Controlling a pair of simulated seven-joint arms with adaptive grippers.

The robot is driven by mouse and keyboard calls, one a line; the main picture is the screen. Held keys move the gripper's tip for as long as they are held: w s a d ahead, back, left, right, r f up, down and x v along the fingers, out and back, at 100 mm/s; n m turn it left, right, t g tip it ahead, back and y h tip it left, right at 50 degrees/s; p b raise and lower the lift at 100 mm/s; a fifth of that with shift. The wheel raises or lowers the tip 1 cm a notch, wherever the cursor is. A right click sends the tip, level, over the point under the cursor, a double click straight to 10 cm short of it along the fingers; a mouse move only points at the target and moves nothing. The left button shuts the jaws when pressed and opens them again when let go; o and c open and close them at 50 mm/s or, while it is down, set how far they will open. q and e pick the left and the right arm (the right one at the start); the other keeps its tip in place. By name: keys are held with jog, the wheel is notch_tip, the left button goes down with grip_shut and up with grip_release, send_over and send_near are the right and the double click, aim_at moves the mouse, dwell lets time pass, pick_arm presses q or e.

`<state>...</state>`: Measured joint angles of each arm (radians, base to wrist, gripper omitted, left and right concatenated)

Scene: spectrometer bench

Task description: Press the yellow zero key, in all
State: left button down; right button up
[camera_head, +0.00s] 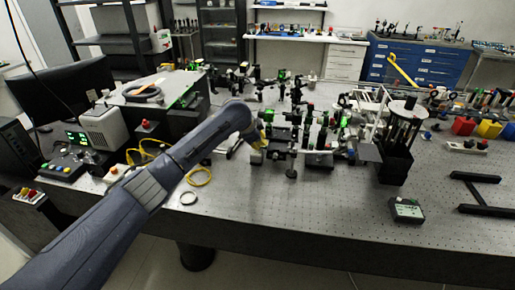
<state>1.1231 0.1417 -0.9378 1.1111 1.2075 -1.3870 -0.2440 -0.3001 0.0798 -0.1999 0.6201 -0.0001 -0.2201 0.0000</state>
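A dark control box (67,166) with several small coloured keys lies at the left of the bench. Yellow, red and blue show among its keys, but they are too small for me to read any label. My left arm comes in from the lower left and reaches over the bench middle, well right of the control box. Its end turns down near the optics, where I cannot make out the fingers against the dark parts. My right gripper is not in view.
Several optical mounts (307,130) crowd the bench middle. A dark monitor (64,93) stands at the left. A small strip (29,196) with red and yellow knobs sits at the left edge.

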pick_arm(q)
jog(key=shift+r, duration=0.1)
dwell(0.4)
jog(key=shift+r, duration=0.7)
jog(key=shift+r, duration=0.2)
jog(key=shift+r, duration=2.35)
